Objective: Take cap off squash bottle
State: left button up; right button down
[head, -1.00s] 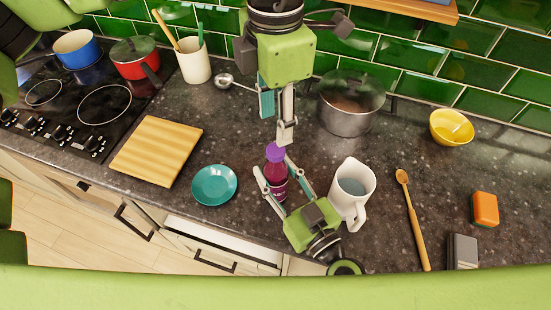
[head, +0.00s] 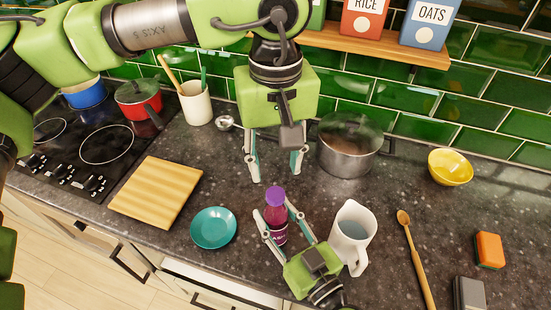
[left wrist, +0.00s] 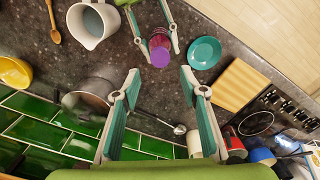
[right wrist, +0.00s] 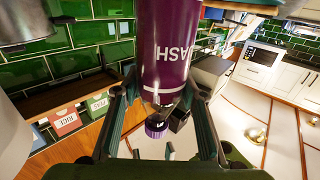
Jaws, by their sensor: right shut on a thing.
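My right gripper (head: 276,222) is shut on the bottle's body from the front. The label (right wrist: 172,55) fills the upper middle of the right wrist view, upside down. My left gripper (head: 275,178) is open and empty, pointing down with fingers spread, apart from the cap. In the left wrist view the cap lies beyond the gap between its fingers (left wrist: 160,75).
A white jug (head: 350,237) stands close right of my right gripper. A lidded pot (head: 347,158) is behind to the right. A teal saucer (head: 213,228) and wooden board (head: 157,192) lie left. A wooden spoon (head: 416,258) lies farther right.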

aim_at(275, 194)
pick_arm(q)
jog(key=m, duration=0.6)
jog(key=shift+f, duration=4)
grip_shut()
